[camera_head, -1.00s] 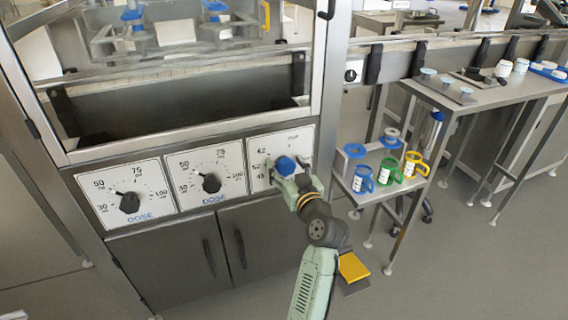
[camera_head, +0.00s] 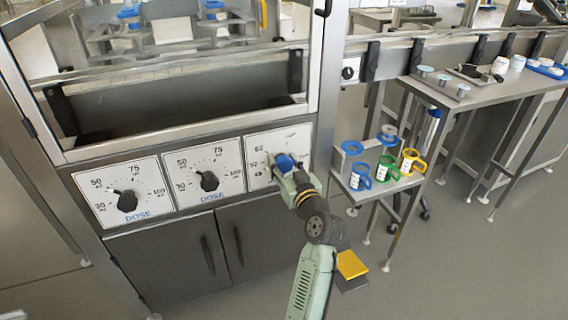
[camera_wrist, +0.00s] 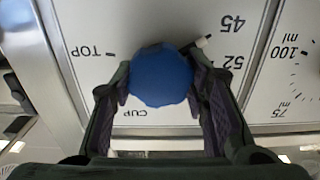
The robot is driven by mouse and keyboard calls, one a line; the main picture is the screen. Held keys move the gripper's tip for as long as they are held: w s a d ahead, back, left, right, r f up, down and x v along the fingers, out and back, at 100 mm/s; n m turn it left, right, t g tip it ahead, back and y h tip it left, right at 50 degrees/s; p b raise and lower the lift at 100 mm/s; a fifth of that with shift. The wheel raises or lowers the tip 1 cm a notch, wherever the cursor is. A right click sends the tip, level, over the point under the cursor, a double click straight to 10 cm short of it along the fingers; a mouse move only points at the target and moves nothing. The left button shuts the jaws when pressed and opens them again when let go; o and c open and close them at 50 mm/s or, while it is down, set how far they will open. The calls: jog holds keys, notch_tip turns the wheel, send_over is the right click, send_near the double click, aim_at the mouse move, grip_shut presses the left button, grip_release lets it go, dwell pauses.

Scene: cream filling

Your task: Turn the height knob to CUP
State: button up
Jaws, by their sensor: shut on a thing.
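The height knob (camera_head: 284,162) is blue and sits on the rightmost dial panel (camera_head: 262,150) of the machine. In the wrist view the knob (camera_wrist: 162,76) is between my two fingers, with the panel upside down. My gripper (camera_head: 287,172) is shut on the knob, one finger on each side; it also fills the lower wrist view (camera_wrist: 161,88). A small pale-tipped pointer (camera_wrist: 203,42) sticks out from the knob towards the 45 mark. The CUP label (camera_wrist: 130,112) is below left of the knob and TOP (camera_wrist: 90,50) is to its left.
Two DOSE panels with black knobs (camera_head: 208,181) (camera_head: 127,200) are left of the height panel. A side stand at the right holds blue, green and yellow-handled cups (camera_head: 387,168). A long table (camera_head: 490,100) stands behind it.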

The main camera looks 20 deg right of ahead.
jog(key=shift+m, duration=0.3)
jog(key=m+p, duration=0.1)
jog(key=m, duration=0.1)
jog(key=shift+r+m, duration=0.15)
jog(key=shift+m, duration=0.25)
jog(key=m+p, duration=0.2)
jog(key=m, duration=0.1)
jog(key=shift+d+m, duration=0.1)
jog(key=shift+m, duration=0.2)
jog(key=m+p, duration=0.2)
jog(key=m, duration=0.1)
jog(key=shift+d+m, duration=0.1)
jog(key=shift+m, duration=0.2)
jog(key=m+p, duration=0.2)
jog(key=m, duration=0.1)
jog(key=shift+w+m, duration=0.1)
jog(key=shift+m, duration=0.3)
jog(key=m+p, duration=0.5)
jog(key=m, duration=0.2)
jog(key=shift+p, duration=0.35)
jog(key=m+p, duration=0.1)
jog(key=m, duration=0.1)
jog(key=m+p, duration=0.1)
jog(key=shift+f+m+p, duration=0.25)
jog(key=shift+m+p, duration=0.05)
jog(key=shift+m, duration=0.1)
jog(key=shift+f+m+p, duration=0.2)
jog(key=shift+m+p, duration=0.7)
jog(key=shift+m, duration=0.8)
